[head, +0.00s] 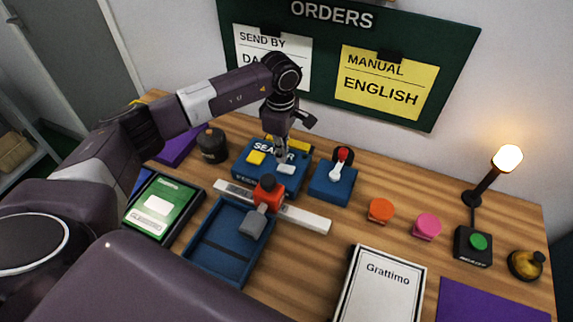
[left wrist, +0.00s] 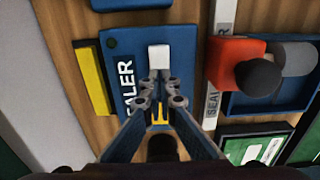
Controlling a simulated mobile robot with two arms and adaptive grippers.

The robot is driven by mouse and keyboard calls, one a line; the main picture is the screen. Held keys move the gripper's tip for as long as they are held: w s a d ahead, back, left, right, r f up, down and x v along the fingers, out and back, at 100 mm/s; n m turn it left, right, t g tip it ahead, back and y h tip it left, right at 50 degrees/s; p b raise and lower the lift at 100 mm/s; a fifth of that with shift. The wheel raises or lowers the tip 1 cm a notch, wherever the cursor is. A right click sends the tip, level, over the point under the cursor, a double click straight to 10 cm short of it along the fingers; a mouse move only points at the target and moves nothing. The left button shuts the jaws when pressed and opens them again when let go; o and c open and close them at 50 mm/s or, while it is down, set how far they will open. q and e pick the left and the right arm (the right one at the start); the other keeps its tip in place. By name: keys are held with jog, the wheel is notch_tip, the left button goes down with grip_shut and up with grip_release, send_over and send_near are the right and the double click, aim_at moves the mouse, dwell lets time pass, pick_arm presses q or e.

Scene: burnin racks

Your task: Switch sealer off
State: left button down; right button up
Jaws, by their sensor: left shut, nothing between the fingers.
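The sealer (head: 262,178) is a blue box with white lettering, at the back of the wooden table. A white block (head: 286,169) and a yellow piece (head: 256,157) are on its top. My left gripper (head: 281,158) points down over the sealer, its fingers together and empty. In the left wrist view the fingertips (left wrist: 161,76) are right by the white block (left wrist: 159,57); I cannot tell if they touch it. The yellow piece (left wrist: 158,115) shows between the fingers, and part of the lettering on the sealer (left wrist: 122,60) is visible. My right gripper is not in view.
A white bar (head: 310,220) with a red block (head: 268,189) lies in front of the sealer, by a blue tray (head: 193,258). A dark pot (head: 212,147) stands to the left.

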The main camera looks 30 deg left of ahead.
aim_at(282, 167)
pick_arm(q)
jog(key=shift+r+p, duration=0.9)
jog(key=shift+r, duration=1.15)
